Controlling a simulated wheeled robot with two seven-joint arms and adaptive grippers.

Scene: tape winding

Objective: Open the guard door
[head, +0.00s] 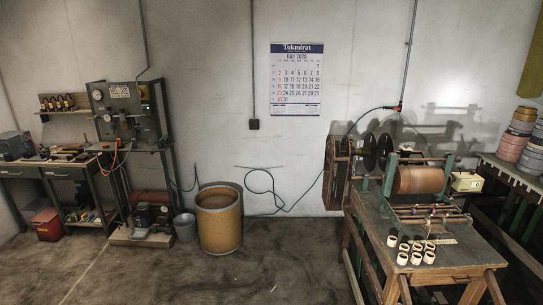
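A winding machine with a brown roll (418,180) in a green frame stands on the green-topped workbench (375,222) at the right. Dark round discs (369,151) sit at its left end, beside a brown slatted frame (337,172). I cannot make out which part is the guard door, nor whether it is open or shut. A grey-green machine (128,114) with a panel stands at the far left. Neither of my grippers shows in the head view.
White-and-dark spools (416,258) lie on the workbench front. A tan drum (219,220) and grey bucket (186,227) stand on the floor. A cable (268,192) hangs along the wall. Tape rolls (510,147) are stacked far right. The floor at centre front is clear.

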